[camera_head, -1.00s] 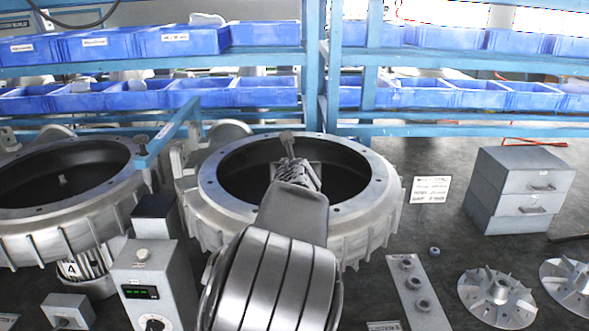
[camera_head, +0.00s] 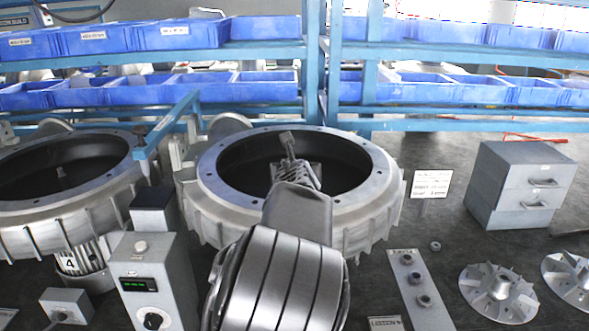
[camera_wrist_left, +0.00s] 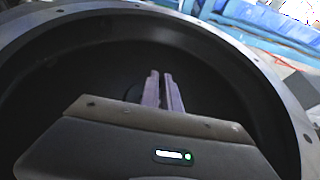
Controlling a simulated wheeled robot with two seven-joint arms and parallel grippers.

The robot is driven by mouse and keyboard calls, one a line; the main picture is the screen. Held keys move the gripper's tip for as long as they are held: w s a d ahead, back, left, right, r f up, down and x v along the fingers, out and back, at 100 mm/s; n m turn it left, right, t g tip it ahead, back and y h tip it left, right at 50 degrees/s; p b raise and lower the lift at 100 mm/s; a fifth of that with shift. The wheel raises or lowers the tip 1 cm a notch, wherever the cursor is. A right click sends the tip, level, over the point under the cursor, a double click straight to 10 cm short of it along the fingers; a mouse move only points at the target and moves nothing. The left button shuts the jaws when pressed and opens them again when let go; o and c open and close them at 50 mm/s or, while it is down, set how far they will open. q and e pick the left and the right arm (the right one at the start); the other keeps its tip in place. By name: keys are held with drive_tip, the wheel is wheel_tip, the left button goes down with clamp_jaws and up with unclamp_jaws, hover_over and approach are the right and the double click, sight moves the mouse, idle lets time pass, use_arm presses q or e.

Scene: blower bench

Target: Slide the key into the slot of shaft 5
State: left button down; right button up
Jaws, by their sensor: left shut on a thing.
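My left gripper (camera_head: 287,137) reaches over the round blower housing (camera_head: 213,196) in the middle of the bench, its fingers above the dark opening. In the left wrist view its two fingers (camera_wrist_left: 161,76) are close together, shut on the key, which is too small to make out. The shaft in this housing is hidden or lost in the dark behind the fingers, so its slot and any contact with the key cannot be told. A second housing (camera_head: 105,207) at the left has a small shaft (camera_head: 62,173) and a tag reading 4. My right gripper is not in view.
A grey control box (camera_head: 150,268) stands in front, between the housings. At the right are a plate with several rings (camera_head: 418,290), finned impellers (camera_head: 497,293) and a grey drawer cabinet (camera_head: 520,187). Blue bins (camera_head: 180,35) fill the rack behind.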

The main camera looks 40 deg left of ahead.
use_arm(q)
drive_tip(key=shift+f, duration=0.45)
drive_tip(key=c, duration=1.5)
unclamp_jaws()
drive_tip(key=shift+r, duration=0.2)
wheel_tip(320, 180, up, 10)
drive_tip(key=shift+f+p, duration=0.2)
drive_tip(key=shift+p, duration=0.5)
drive_tip(key=shift+f, duration=0.1)
